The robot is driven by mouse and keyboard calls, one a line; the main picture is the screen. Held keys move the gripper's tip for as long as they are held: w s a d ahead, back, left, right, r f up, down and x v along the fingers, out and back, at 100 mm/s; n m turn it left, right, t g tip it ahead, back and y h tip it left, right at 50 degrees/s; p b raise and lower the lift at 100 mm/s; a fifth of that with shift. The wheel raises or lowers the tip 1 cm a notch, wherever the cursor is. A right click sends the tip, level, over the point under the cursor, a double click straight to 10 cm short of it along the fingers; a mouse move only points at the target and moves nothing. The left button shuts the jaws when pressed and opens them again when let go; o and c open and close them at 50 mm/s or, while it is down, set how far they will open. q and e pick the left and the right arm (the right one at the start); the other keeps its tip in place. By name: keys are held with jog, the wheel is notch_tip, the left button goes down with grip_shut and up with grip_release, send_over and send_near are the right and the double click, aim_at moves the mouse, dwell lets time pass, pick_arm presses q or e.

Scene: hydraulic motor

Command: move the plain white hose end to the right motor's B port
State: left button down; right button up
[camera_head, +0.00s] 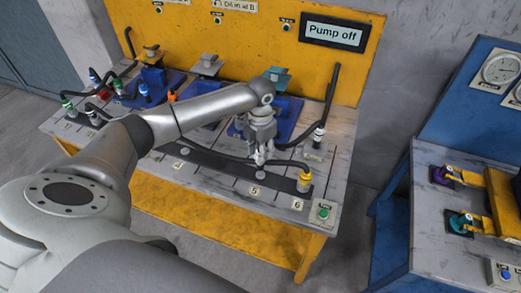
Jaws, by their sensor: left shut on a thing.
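My left gripper (261,148) points down over the right part of the workbench and is shut on the plain white hose end (260,157), which is small and partly covered by the fingers. It is just above the dark hose rack (225,168), near the slot marked 5. A black hose runs off beside the gripper. The right motor's blue base (289,116) is behind the gripper, and the gripper and wrist hide much of that motor. I cannot make out its B port. My right gripper is not in view.
A yellow-collared hose end (305,178) stands at the rack's right end. A white-banded hose end (318,134) stands at the bench's right side. Other motors and coloured hose ends fill the left. A screen (334,35) reads "Pump off". A second bench (430,200) stands right.

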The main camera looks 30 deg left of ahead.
pick_arm(q)
jog(key=shift+r+p, duration=2.75)
jog(key=shift+r, duration=1.75)
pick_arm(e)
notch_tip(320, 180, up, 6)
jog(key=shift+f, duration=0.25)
pick_arm(q)
jog(key=shift+f, duration=0.1)
